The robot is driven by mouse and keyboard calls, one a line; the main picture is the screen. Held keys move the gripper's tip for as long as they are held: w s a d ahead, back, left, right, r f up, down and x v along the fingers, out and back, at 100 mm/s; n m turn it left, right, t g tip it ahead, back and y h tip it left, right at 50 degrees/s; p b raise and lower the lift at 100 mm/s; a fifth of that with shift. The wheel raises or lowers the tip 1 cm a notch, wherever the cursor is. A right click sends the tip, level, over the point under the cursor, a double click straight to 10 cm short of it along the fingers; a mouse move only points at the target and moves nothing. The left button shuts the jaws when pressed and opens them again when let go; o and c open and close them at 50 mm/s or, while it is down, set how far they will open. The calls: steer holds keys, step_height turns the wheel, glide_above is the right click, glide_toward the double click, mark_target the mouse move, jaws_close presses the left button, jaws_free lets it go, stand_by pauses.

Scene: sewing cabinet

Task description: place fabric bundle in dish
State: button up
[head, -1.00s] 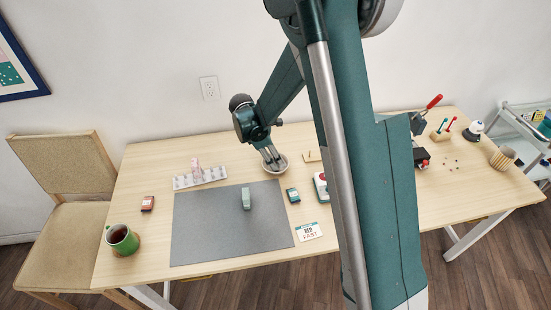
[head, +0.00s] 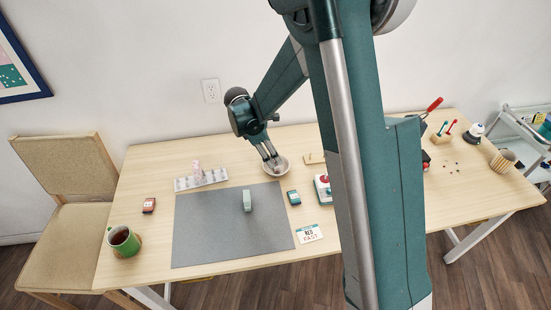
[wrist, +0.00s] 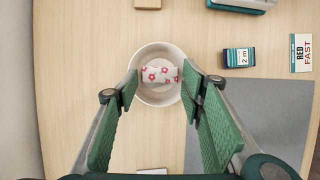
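The fabric bundle (wrist: 160,75), white with red flowers, lies inside the white round dish (wrist: 147,98) in the wrist view. My gripper (wrist: 160,87) is open above the dish. One green finger is on each side of the bundle, with a visible gap to it on both sides. In the head view the dish (head: 285,168) stands near the back middle of the table, and my gripper (head: 271,160) points down at it. The bundle cannot be made out in the head view.
A clear rack (head: 205,180) stands left. A small teal box (head: 293,198) and a RED FAST card (head: 308,233) lie right. A green mug (head: 122,240) is front left.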

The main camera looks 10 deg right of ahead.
steer(key=p+v, duration=0.1)
steer(key=v, duration=0.7)
stand_by(0.5)
steer(key=shift+r, duration=0.1)
steer(key=s+d+r+m+t+y, duration=0.15)
steer(key=s+d+r+m, duration=0.25)
steer(key=s+r, duration=0.4)
steer(key=s+d+r+m+t+y, duration=0.1)
steer(key=s+d+r+m+t, duration=0.1)
steer(key=s+d+r+m, duration=0.4)
steer(key=s+r+m+t+y, duration=0.1)
steer(key=s+m, duration=0.3)
steer(key=s, duration=0.5)
steer(key=s+d+r+m+t+y, duration=0.1)
steer(key=s+r+m+t, duration=0.1)
steer(key=s, duration=0.7)
steer(key=shift+s+d+r+m+t, duration=0.25)
steer(key=shift+s+r+m+t, duration=0.1)
steer(key=shift+r+m, duration=0.55)
